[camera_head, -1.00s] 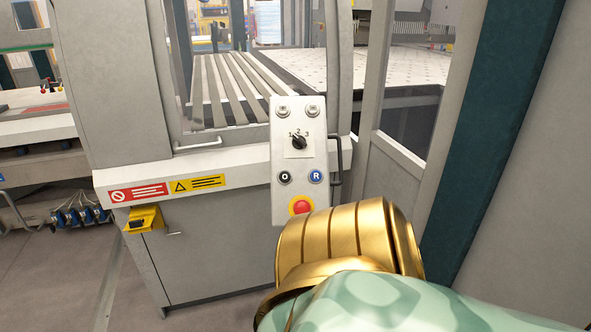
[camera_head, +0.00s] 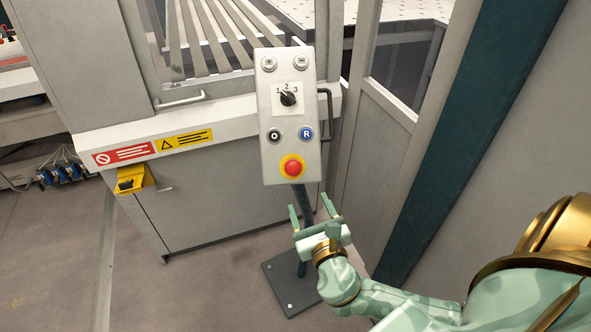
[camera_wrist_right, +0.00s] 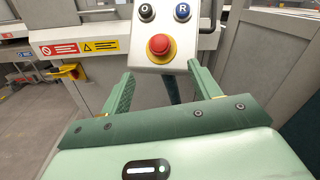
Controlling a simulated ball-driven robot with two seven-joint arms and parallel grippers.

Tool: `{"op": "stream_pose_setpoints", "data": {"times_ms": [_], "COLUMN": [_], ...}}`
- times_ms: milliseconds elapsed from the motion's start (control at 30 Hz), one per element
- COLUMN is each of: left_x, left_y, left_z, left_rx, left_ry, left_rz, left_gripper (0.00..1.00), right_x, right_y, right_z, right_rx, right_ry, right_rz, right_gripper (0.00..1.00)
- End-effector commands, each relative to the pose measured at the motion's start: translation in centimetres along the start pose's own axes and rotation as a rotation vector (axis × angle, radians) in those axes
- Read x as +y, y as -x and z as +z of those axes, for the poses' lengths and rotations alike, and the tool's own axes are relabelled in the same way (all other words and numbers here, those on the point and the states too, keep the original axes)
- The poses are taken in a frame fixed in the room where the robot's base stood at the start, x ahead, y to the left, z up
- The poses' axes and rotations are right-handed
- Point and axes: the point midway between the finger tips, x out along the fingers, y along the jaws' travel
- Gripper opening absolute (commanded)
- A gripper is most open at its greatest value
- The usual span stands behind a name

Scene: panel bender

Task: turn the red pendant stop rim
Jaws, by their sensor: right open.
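The red stop button (camera_head: 293,168) sits on a yellow ring at the bottom of the grey pendant panel (camera_head: 290,115). It also shows in the right wrist view (camera_wrist_right: 161,47), above and beyond the fingers. My right gripper (camera_head: 311,202) is open and empty, just below the pendant in the head view. Its two fingers point up toward the panel, one on each side of the post, and are apart from the button. In the right wrist view the gripper (camera_wrist_right: 163,85) has its fingers spread wide with the button between their lines. My left gripper is not in view.
The pendant stands on a dark post with a square floor plate (camera_head: 290,284). A black handle (camera_head: 327,115) is on its right side. A grey machine cabinet (camera_head: 210,190) stands behind left, with a yellow switch box (camera_head: 131,180). A grey panel wall (camera_head: 390,120) stands to the right.

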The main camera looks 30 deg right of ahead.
Motion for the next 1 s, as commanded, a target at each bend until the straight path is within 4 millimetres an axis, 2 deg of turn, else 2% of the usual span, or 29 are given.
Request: {"op": "stream_pose_setpoints", "data": {"times_ms": [100,300,500,700,933,967,1000], "left_x": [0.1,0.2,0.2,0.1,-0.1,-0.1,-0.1], "left_y": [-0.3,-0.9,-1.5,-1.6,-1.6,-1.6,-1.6], "left_z": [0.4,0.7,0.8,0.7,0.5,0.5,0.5], "left_rx": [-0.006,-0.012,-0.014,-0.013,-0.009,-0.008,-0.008], "left_ry": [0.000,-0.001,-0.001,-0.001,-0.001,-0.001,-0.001], "left_rz": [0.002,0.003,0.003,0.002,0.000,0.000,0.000], "left_gripper": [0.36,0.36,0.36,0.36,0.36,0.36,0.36], "right_x": [0.0,0.0,0.0,0.0,0.0,0.0,0.0], "right_y": [-3.2,-8.3,-11.8,-13.0,-13.1,-13.1,-13.1], "right_z": [-0.1,-0.2,-0.3,-0.2,-0.2,-0.2,-0.2], "right_rx": [-0.003,0.000,0.002,0.004,0.004,0.004,0.004], "right_ry": [0.000,-0.002,-0.002,-0.003,-0.004,-0.004,-0.004], "right_rz": [-0.001,-0.002,-0.001,0.000,0.000,0.000,0.000], "right_gripper": [0.62,0.62,0.62,0.62,0.62,0.59,0.48]}}
